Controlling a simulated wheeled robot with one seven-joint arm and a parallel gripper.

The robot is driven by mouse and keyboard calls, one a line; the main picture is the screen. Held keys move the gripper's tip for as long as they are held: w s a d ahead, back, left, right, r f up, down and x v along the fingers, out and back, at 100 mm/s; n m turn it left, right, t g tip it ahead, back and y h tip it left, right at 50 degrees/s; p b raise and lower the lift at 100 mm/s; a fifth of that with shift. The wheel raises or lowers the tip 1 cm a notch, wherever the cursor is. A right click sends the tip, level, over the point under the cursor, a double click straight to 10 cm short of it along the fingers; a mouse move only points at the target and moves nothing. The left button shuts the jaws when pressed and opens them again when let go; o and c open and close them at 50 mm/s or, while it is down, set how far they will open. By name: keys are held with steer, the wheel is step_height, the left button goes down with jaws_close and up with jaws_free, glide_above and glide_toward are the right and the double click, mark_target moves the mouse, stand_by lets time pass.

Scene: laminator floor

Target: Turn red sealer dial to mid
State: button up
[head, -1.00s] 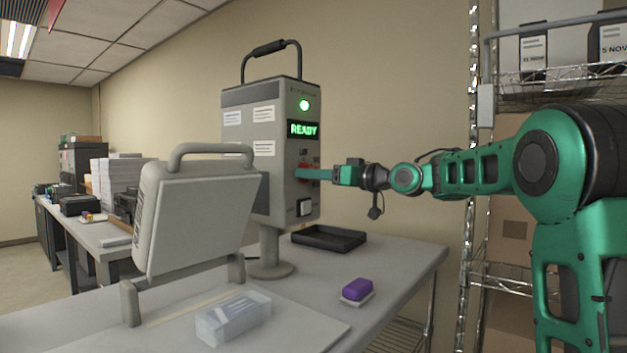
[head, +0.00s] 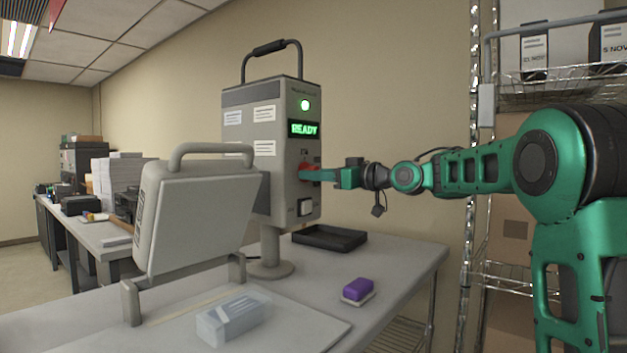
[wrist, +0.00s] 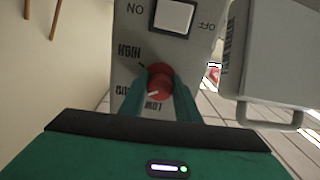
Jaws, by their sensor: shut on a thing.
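The sealer (head: 262,150) is a tall grey unit on the table with a lit green lamp and a READY display. Its red dial (head: 307,171) sits on the front panel below the display. My gripper (head: 312,175) is shut on the dial, reaching in from the right. In the wrist view the dial (wrist: 157,86) lies between my two green fingers (wrist: 160,88), which touch its sides. A white mark on the dial lies on its lower part, near the LOW label. HIGH is readable above left; the label between them is partly hidden by a finger.
A white ON/OFF switch (head: 305,207) is below the dial. A black tray (head: 329,238), a purple block (head: 357,289) and a clear box (head: 233,318) are on the table. A wire shelf (head: 560,85) stands behind my arm at right.

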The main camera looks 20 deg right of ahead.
steer(key=o, duration=1)
steer(key=shift+d, duration=0.1)
steer(key=v, duration=1)
steer(key=shift+s+d, duration=0.2)
steer(key=shift+d, duration=0.05)
steer(key=s+d+f+m+g+h, duration=0.35)
steer(key=s+f, duration=0.25)
steer(key=f, duration=0.5)
steer(key=s+d+f+m+g+h, duration=0.2)
steer(key=s+d+f+m+h, duration=0.3)
steer(key=f, duration=0.7)
steer(key=s+d+f+m+g, duration=0.1)
steer(key=s+f, duration=0.4)
steer(key=s, duration=0.5)
steer(key=s+f+m+g+h, duration=0.1)
steer(key=s+f+m+g, duration=0.2)
steer(key=s, duration=0.8)
steer(key=s+d+f+m+g+h, duration=0.1)
steer(key=s+f+g, duration=0.4)
steer(key=s, duration=0.5)
steer(key=shift+s+d+f+m, duration=0.2)
steer(key=shift+f+m, duration=0.1)
steer(key=shift+f, duration=0.4)
steer(key=shift+s+d+f+m, duration=0.15)
steer(key=shift+s+f+m, duration=0.1)
steer(key=shift+f, duration=0.45)
